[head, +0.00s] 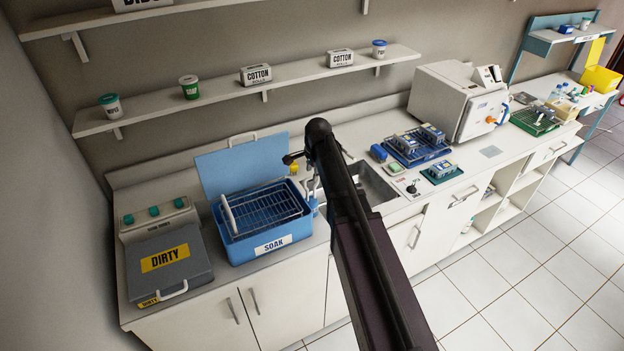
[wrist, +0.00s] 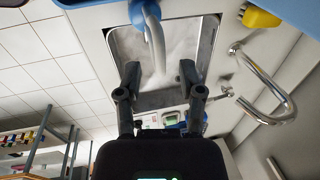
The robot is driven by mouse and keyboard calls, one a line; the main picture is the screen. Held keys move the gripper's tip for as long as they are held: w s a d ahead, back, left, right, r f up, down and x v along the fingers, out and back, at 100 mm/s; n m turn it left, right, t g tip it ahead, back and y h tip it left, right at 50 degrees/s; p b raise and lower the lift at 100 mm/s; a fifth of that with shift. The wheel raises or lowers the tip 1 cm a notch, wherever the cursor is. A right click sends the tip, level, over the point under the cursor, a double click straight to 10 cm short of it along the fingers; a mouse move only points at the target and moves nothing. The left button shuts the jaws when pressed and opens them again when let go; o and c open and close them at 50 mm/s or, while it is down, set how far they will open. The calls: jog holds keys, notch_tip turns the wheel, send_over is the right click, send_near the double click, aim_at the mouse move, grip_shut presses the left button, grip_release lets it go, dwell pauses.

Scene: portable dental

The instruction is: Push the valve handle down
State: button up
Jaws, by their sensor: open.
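My gripper (wrist: 160,76) is open and empty. A bent chrome bar (wrist: 276,98) with a short stub stands to the right, apart from the fingers. I cannot tell for sure which chrome part is the valve handle.
A blue soak tub (head: 262,246) with a wire rack and raised lid (head: 240,160) stands left of the sink. A panel with a black knob (head: 412,188), blue trays (head: 415,150) and a white sterilizer (head: 455,100) are to the right. A shelf (head: 220,92) runs above.

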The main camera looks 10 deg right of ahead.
jog(key=shift+w+f+b, duration=0.15)
jog(key=shift+f+b, duration=0.3)
jog(key=shift+f, duration=0.25)
jog(key=shift+c, duration=0.2)
